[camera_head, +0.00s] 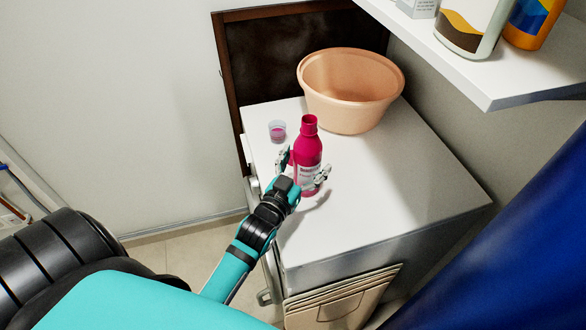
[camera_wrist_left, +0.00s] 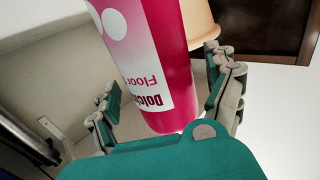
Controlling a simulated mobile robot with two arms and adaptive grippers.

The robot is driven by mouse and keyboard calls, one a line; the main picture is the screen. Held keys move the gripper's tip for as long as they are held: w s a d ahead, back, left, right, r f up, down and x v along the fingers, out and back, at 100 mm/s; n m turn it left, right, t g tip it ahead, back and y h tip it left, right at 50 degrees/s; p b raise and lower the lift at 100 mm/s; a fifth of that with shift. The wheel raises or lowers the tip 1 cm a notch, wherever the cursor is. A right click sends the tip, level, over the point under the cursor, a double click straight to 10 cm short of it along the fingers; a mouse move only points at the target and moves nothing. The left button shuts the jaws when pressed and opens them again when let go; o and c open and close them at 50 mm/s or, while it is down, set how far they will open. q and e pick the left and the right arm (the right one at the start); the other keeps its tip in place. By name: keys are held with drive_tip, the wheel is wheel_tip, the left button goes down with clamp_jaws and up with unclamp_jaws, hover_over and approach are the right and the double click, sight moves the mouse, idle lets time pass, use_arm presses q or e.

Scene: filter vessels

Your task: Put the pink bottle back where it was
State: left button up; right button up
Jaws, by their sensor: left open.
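The pink bottle (camera_head: 307,150) stands upright on the white cabinet top, near its left side. It has a white label and a narrow pink neck. My left gripper (camera_head: 303,169) is open around the lower part of the bottle, one finger on each side. In the left wrist view the bottle (camera_wrist_left: 160,60) fills the space between the spread fingers (camera_wrist_left: 165,88). A gap shows beside the left finger; whether the right finger touches cannot be told. My right gripper is not in view.
A small clear cup with pink contents (camera_head: 278,132) stands behind and left of the bottle. A peach basin (camera_head: 350,95) stands at the back of the cabinet top (camera_head: 400,190). A white shelf (camera_head: 490,85) with bottles juts out at upper right. The cabinet's right side is clear.

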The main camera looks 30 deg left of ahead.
use_arm(q)
drive_tip(key=s+b, duration=0.1)
drive_tip(key=s, duration=0.9)
drive_tip(key=shift+s+d+b, duration=0.3)
drive_tip(key=shift+s+b, duration=0.05)
drive_tip(key=shift+s, duration=0.05)
